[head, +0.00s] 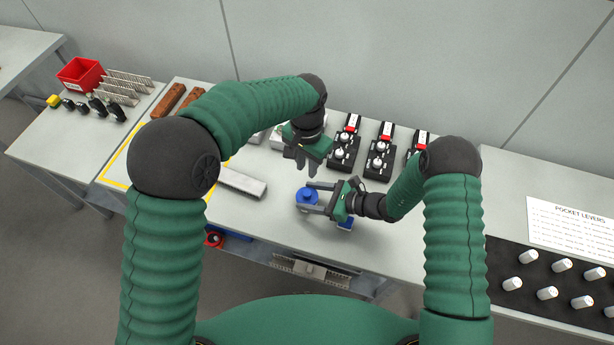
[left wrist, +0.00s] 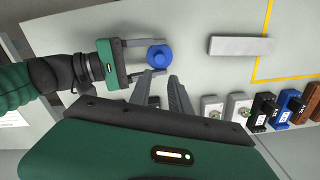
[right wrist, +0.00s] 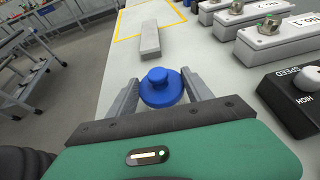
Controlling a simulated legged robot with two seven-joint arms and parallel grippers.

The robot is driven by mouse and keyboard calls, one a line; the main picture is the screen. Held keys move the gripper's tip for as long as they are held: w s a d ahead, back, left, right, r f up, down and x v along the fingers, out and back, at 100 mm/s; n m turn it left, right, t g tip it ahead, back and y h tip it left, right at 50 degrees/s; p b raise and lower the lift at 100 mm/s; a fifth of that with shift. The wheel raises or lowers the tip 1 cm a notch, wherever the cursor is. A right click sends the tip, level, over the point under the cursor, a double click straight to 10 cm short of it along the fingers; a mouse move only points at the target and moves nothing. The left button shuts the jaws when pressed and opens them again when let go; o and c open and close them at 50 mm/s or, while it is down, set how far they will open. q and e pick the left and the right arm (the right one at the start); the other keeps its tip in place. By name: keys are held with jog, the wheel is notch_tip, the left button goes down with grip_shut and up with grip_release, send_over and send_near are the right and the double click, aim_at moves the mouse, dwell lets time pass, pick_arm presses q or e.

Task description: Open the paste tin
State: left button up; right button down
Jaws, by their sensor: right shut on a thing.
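The paste tin looks like a round blue tin (head: 307,196) with a smaller knob-like top, upright on the table's front part. My right gripper (head: 312,198) is shut on the tin's sides, one finger on each side. In the right wrist view the blue tin (right wrist: 160,88) sits between the two fingertips, its top uncovered. The blue tin (left wrist: 159,56) also shows in the left wrist view, just beyond my left fingertips. My left gripper (head: 300,163) is open and empty, pointing down, above and behind the tin, apart from it.
A grey bar (head: 242,182) lies left of the tin. Black boxes with white knobs (head: 345,150) stand at the back right. A red bin (head: 80,73) is far left. The table's front edge is close.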

pick_arm(q)
notch_tip(320, 180, up, 2)
jog(key=shift+r, duration=0.1)
pick_arm(e)
jog(key=shift+c, duration=1.8)
grip_release()
